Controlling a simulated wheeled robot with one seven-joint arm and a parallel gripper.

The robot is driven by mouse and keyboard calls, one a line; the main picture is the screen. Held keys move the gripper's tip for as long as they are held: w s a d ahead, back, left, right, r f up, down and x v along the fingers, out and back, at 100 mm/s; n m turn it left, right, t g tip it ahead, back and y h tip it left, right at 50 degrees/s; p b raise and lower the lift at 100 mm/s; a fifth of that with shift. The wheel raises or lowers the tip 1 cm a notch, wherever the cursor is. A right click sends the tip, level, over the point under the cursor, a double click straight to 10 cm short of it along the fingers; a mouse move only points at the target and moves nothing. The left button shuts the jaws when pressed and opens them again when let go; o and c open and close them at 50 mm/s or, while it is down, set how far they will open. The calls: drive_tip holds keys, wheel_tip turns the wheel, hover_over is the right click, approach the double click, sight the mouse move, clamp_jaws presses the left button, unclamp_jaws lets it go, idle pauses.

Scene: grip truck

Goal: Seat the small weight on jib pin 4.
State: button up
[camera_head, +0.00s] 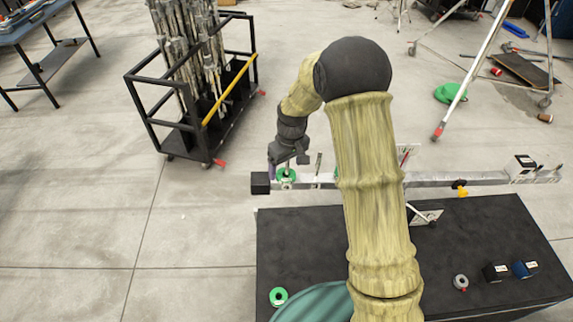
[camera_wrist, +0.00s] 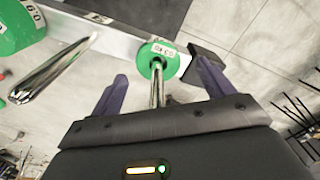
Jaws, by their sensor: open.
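The jib (camera_head: 445,180) is a long pale beam running behind the black table, with upright pins along it. A small green weight (camera_wrist: 158,59) with a white label sits low around a metal pin (camera_wrist: 158,90) near the jib's left end; it also shows in the head view (camera_head: 286,174). My gripper (camera_wrist: 161,85) is open, its two purple fingers apart on either side of that pin, with nothing held between them. In the head view it is above the weight (camera_head: 287,162).
A second metal pin (camera_wrist: 50,72) and a larger green disc (camera_wrist: 18,28) show at left in the wrist view. A cart (camera_head: 205,130) stands behind.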

sight(293, 177)
drive_tip(key=shift+s+d+f, duration=0.2)
drive_tip(key=shift+s+f, duration=0.05)
drive_tip(key=shift+f, duration=0.15)
drive_tip(key=shift+s+d+f, duration=0.2)
drive_tip(key=shift+f, duration=0.2)
drive_tip(key=shift+w+r, duration=0.2)
drive_tip(key=shift+r, duration=0.2)
wheel_tip(293, 177, up, 18)
drive_tip(key=b, duration=0.3)
drive_tip(key=shift+d+b, duration=0.3)
drive_tip(key=shift+b, duration=0.05)
drive_tip(key=shift+s+r, duration=0.1)
drive_tip(key=shift+d, duration=0.1)
drive_tip(key=s+d+f+m+t, duration=0.1)
drive_tip(key=s+d+f+m, duration=0.2)
drive_tip(key=s, duration=0.6)
drive_tip(key=s+d+f+m+t+h, duration=0.1)
drive_tip(key=s+d+f+m, duration=0.2)
drive_tip(key=s+d+f, duration=0.4)
drive_tip(key=s+f, duration=0.1)
drive_tip(key=s, duration=0.2)
drive_tip(key=shift+s+d+m, duration=0.25)
drive_tip(key=shift+d+m, duration=0.1)
drive_tip(key=shift+m, duration=0.05)
